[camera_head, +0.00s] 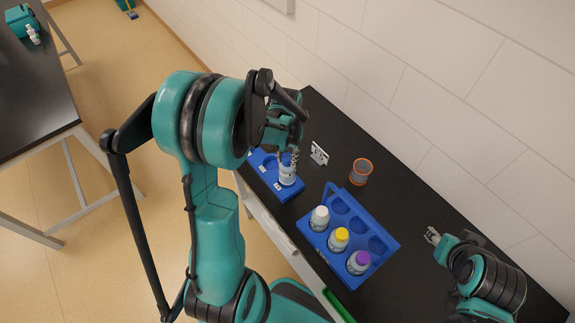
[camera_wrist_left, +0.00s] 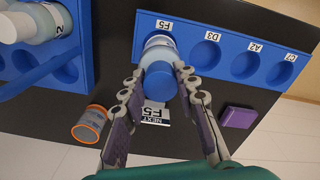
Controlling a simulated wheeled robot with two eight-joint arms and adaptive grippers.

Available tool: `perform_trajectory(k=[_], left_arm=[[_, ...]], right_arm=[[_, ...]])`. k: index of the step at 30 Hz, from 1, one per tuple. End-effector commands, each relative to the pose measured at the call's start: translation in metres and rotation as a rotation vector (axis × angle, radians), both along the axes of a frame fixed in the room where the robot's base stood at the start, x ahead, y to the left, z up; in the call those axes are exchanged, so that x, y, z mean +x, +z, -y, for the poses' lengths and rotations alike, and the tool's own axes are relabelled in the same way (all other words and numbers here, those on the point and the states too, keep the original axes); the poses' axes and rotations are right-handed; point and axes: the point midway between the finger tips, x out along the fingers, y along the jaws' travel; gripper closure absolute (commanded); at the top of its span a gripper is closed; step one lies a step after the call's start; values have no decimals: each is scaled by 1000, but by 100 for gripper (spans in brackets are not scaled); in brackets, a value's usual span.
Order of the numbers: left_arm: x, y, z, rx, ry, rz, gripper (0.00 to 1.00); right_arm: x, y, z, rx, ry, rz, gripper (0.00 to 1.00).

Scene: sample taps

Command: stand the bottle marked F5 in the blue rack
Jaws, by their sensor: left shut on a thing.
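The bottle (camera_head: 287,172) has a blue cap (camera_wrist_left: 160,83) and a white label; no mark on it is legible. It is upright at the right end of the low blue rack (camera_head: 264,172), at the hole labelled F5 in the left wrist view. I cannot tell whether its base rests fully in the hole. My left gripper (camera_wrist_left: 160,84) is shut on the bottle, one finger on each side. My right gripper (camera_head: 433,237) is away over the right part of the bench, clear of the bottles.
A second blue rack with a handle (camera_head: 321,240) holds white-, yellow- and purple-capped bottles. An orange-rimmed cup (camera_head: 361,171) and a card reading "NEXT F5" (camera_wrist_left: 154,114) stand near the wall. A purple block (camera_wrist_left: 238,117) lies beside the low rack. Bench space right of the cup is clear.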

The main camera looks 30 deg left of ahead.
Motion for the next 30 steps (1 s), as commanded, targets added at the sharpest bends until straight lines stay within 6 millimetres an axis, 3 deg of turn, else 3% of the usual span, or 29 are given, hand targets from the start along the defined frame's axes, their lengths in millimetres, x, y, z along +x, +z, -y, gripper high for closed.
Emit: perform_trajectory(k=[8,19,20,22,30], left_arm=[[0,-35,0,0,0,0,100],[-1,-40,0,0,0,0,100],[0,-40,0,0,0,0,68],[0,-39,0,0,0,0,50],[0,-39,0,0,0,0,50]], right_arm=[[0,-7,0,0,0,0,60],[0,-11,0,0,0,0,60],[0,-11,0,0,0,0,60],[0,-10,0,0,0,0,60],[0,-10,0,0,0,0,60]])
